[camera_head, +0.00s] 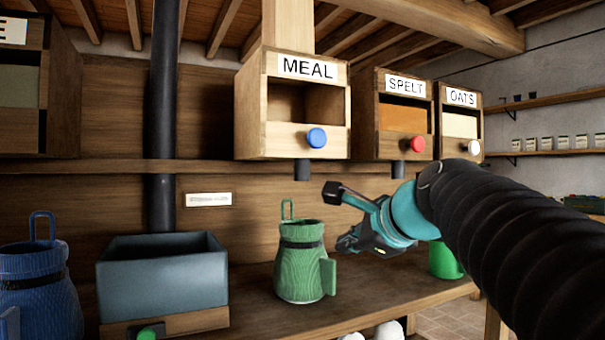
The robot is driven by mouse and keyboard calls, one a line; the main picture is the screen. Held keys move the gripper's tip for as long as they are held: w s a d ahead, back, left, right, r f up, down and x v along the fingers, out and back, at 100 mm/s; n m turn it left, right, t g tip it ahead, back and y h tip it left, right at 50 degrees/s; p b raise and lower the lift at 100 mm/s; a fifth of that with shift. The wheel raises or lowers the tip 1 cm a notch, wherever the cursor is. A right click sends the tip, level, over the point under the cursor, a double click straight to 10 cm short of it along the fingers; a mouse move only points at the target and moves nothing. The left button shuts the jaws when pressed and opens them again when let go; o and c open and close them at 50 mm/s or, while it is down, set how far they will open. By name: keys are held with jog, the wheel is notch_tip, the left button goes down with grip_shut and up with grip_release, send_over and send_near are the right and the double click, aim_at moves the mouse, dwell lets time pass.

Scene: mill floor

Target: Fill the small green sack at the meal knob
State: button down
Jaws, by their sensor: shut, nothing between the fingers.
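A green sack (300,268) with a dark band, a wire loop on top and a side tab stands upright on the counter. It is below the dark spout (302,170) of the MEAL bin (256,108), with a gap between. The blue meal knob (317,138) is on the bin's front. The MEAL window looks dark brown; I cannot tell whether meal is inside. My gripper (347,242) is shut and empty, right of the green sack and below the knob, apart from both. The sack's inside is hidden.
The SPELT bin (392,146) with a red knob and the OATS bin (455,148) with a pale knob are to the right. A blue sack (38,290) and a grey-blue box (165,280) are left. A green object (444,262) is partly hidden behind my arm.

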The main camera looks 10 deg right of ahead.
aim_at(318, 139)
jog(key=w+d+r+m+t+y, duration=0.1)
jog(key=w+d+r+m+t, duration=0.1)
jog(key=r+m, duration=0.3)
jog(key=w+d+r+m+t, duration=0.2)
jog(key=w+r+m, duration=0.2)
jog(key=r, duration=1)
jog(key=m, duration=0.2)
jog(key=shift+d+r+m+t+y, duration=0.2)
jog(key=shift+m+t+y, duration=0.1)
jog(key=shift+t+y, duration=0.1)
jog(key=p+x, duration=0.1)
jog(key=x, duration=1.3)
jog(key=shift+p, duration=0.4)
